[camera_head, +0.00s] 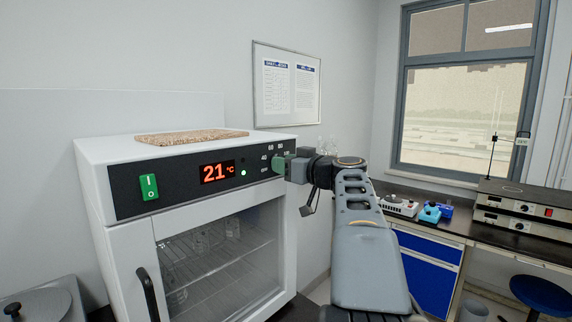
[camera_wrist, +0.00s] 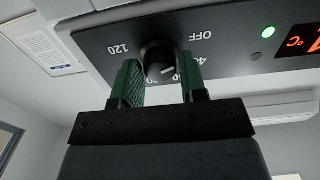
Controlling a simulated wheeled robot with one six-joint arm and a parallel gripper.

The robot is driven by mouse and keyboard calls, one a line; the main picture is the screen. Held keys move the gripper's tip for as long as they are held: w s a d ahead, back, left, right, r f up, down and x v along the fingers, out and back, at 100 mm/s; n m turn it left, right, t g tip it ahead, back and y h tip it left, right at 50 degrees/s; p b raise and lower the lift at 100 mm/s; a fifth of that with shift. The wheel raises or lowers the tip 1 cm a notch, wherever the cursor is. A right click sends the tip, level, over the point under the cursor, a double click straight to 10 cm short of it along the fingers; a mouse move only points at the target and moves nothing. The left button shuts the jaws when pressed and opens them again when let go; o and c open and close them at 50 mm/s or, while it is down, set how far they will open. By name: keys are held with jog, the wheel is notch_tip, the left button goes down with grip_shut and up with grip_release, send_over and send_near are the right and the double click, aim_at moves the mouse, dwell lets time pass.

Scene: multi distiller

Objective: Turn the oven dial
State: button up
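The oven (camera_head: 105,240) stands at left in the head view, with its dial at the right end of the black control panel. My gripper (camera_head: 284,168) is at that dial and hides most of it in the head view. In the wrist view the round black dial (camera_wrist: 157,62) sits between the green fingers of my gripper (camera_wrist: 160,75). The fingers stand apart, one on each side of the dial, with a narrow gap showing at the right finger. A pale pointer mark shows on the dial. The scale around it reads upside down, with OFF and 120 visible.
The oven display (camera_head: 217,172) reads 21 °C, beside a lit green lamp (camera_head: 243,173) and a green switch (camera_head: 149,187). The glass door with its handle (camera_head: 146,293) is closed. A brown board (camera_head: 190,137) lies on top. A bench with instruments (camera_head: 400,206) stands right of my arm.

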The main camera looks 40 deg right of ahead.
jog(key=c, duration=0.5)
jog(key=shift+m, duration=0.3)
jog(key=shift+m+p, duration=1.2)
jog(key=shift+m, duration=12)
